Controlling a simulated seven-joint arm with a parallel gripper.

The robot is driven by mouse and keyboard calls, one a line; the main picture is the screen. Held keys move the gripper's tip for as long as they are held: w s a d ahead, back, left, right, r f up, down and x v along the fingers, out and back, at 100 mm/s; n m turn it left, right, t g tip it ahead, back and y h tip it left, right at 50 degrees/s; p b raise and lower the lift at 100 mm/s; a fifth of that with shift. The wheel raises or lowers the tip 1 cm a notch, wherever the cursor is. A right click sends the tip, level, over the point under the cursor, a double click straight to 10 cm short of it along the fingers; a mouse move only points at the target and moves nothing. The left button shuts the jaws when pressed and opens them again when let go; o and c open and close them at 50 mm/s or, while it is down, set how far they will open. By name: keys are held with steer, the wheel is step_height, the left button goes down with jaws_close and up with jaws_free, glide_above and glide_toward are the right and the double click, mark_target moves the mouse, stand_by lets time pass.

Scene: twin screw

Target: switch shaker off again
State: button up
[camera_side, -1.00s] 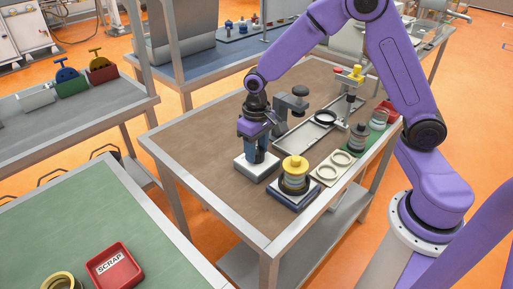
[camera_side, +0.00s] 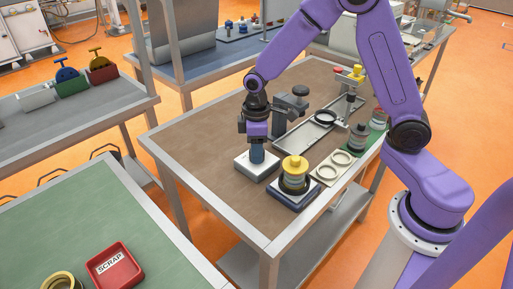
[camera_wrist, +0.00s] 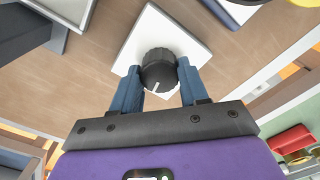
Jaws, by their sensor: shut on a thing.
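A black ribbed knob (camera_wrist: 159,68) stands on a white square switch box (camera_wrist: 187,32). A white pointer line on the knob's top points toward my gripper body and slightly left in the wrist view. My gripper (camera_wrist: 159,74) has one blue finger on each side of the knob and is shut on it. In the side view the white box (camera_side: 247,167) sits on the brown table top, and my gripper (camera_side: 257,156) reaches down to it; the knob is hidden there by the fingers. Next to it, a dark blue shaker base (camera_side: 294,196) carries a yellow-topped vessel (camera_side: 294,170).
A dark stand (camera_side: 293,100) rises just behind my gripper. A cream holder with two rings (camera_side: 327,172) and a green strip with jars (camera_side: 358,138) lie right of the shaker. The table's front left part (camera_side: 205,165) is clear. A red scrap tray (camera_side: 114,267) is on another table.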

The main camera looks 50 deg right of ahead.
steer(key=shift+n, duration=1.7)
steer(key=shift+a, duration=0.1)
steer(key=o, duration=1.1)
steer(key=shift+c, duration=0.2)
steer(key=shift+r, duration=0.1)
step_height(320, 180, up, 17)
steer(key=shift+r, duration=0.15)
steer(key=s+d+f, duration=0.1)
steer(key=s+f, duration=0.2)
steer(key=s, duration=1)
steer(key=s+d+f, duration=0.1)
steer(key=s+f, duration=0.3)
steer(key=s, duration=0.9)
steer(key=shift+s+d+f, duration=0.15)
steer(key=shift+d+f, duration=0.05)
steer(key=shift+d, duration=0.05)
